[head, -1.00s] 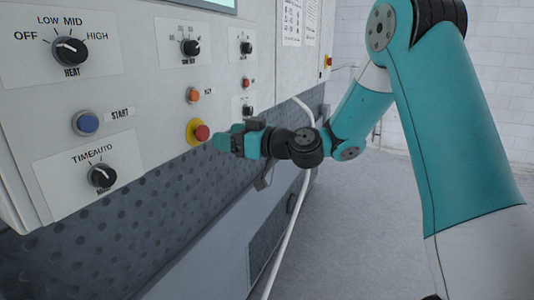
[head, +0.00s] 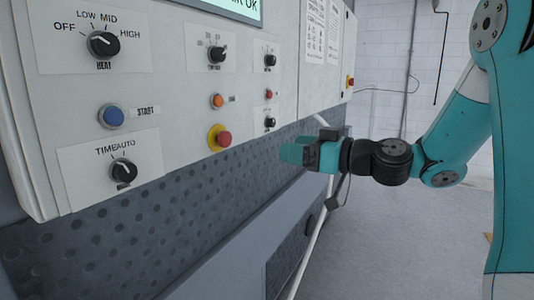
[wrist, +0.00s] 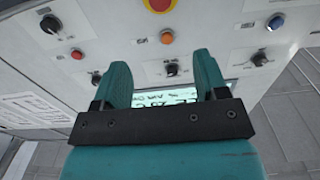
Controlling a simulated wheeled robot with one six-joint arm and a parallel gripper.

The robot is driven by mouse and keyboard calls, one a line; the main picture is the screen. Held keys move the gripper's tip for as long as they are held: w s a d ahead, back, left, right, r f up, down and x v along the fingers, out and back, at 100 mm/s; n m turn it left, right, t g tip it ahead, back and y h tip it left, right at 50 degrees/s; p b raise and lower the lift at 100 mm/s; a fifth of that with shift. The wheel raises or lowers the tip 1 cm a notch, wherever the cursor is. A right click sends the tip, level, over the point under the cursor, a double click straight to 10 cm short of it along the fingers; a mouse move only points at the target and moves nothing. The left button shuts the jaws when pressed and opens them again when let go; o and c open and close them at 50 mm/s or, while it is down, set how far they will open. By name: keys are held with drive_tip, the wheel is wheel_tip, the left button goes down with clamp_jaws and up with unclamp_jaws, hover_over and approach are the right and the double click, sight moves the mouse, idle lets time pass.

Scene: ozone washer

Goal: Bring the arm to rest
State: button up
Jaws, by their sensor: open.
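My gripper (head: 292,152) is in front of the lower part of the washer's control panel, to the right of the red emergency button (head: 223,139) and apart from it. In the wrist view my gripper (wrist: 162,75) shows two teal fingers standing apart with nothing between them. The panel face and part of a lit display (wrist: 165,98) show behind the fingers. My arm reaches in from the right side of the head view, with its forearm roughly level.
The panel carries a HEAT knob (head: 103,44), a blue START button (head: 111,116), a TIME knob (head: 123,171) and an orange button (head: 217,101). A white pipe (head: 312,245) runs down beside the washer. The grey floor (head: 400,245) at right is clear.

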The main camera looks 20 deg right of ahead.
drive_tip(key=s+a+f+n+g, duration=0.1)
drive_tip(key=s+a+f+g, duration=0.2)
drive_tip(key=s+a+g, duration=0.35)
drive_tip(key=s+a+f+n+g, duration=0.1)
drive_tip(key=s+a+f+g, duration=0.25)
drive_tip(key=a, duration=0.55)
drive_tip(key=s+f+m+g+h, duration=0.1)
drive_tip(key=s+f+g+h, duration=0.1)
drive_tip(key=s, duration=0.5)
drive_tip(key=s+f+m+g+h, duration=0.1)
drive_tip(key=s+f+g+h, duration=0.1)
drive_tip(key=s+h, duration=0.2)
drive_tip(key=s, duration=0.3)
drive_tip(key=shift+s+d+f+g, duration=0.2)
drive_tip(key=shift+s+d+g, duration=0.1)
drive_tip(key=shift+s+d, duration=0.05)
